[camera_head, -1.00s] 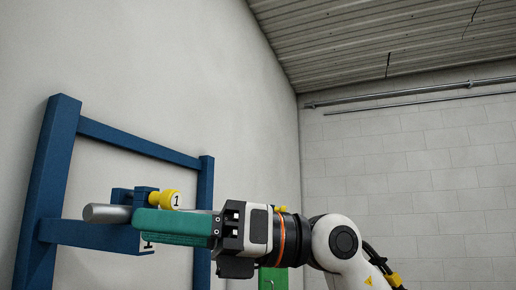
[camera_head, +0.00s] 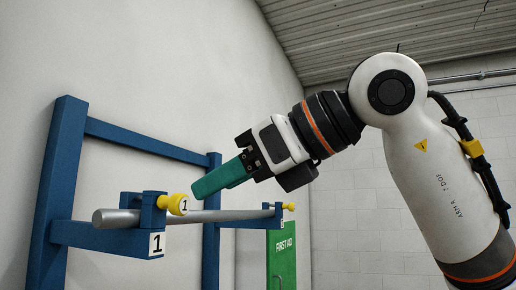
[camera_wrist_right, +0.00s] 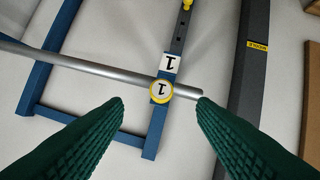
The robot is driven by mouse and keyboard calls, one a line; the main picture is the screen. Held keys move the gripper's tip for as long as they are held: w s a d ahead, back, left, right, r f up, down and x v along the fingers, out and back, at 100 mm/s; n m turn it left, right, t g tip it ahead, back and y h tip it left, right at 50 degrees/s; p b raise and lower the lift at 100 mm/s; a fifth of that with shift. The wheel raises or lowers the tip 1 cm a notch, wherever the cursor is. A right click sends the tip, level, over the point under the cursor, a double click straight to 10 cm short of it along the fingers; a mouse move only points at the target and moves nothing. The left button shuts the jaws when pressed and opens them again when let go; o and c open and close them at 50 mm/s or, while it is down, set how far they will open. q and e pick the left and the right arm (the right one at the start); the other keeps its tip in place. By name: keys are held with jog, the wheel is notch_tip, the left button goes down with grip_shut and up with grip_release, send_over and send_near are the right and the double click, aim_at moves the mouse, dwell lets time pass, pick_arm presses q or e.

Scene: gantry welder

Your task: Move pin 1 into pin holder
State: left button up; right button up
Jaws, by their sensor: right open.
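Pin 1 (camera_head: 174,204) has a yellow round head marked 1. It sticks out of the blue block (camera_head: 153,211) on the near arm of the blue frame. In the right wrist view the pin's head (camera_wrist_right: 159,91) lies between the fingertips in the picture, with a 1 label (camera_wrist_right: 170,64) beside it. My right gripper (camera_head: 207,190) has green fingers, is open and empty, and is apart from the pin, up and to its right in the head view. I cannot tell which part is the pin holder. My left gripper is out of view.
A grey bar (camera_head: 115,218) rests across the blue arms. A second yellow-headed pin (camera_head: 289,206) is at the far arm. A green First Aid panel (camera_head: 283,255) stands behind. In the right wrist view, a dark beam (camera_wrist_right: 246,75) with a yellow label runs at the right.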

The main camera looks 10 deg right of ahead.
aim_at(185, 202)
jog(key=p+x, duration=0.2)
jog(key=x, duration=0.3)
jog(key=shift+a+r, duration=0.1)
jog(key=shift+a, duration=0.1)
jog(key=shift+w+a+f, duration=0.3)
jog(key=shift+w+a, duration=0.05)
jog(key=shift+w, duration=0.05)
grip_shut()
jog(key=shift+s+d, duration=0.1)
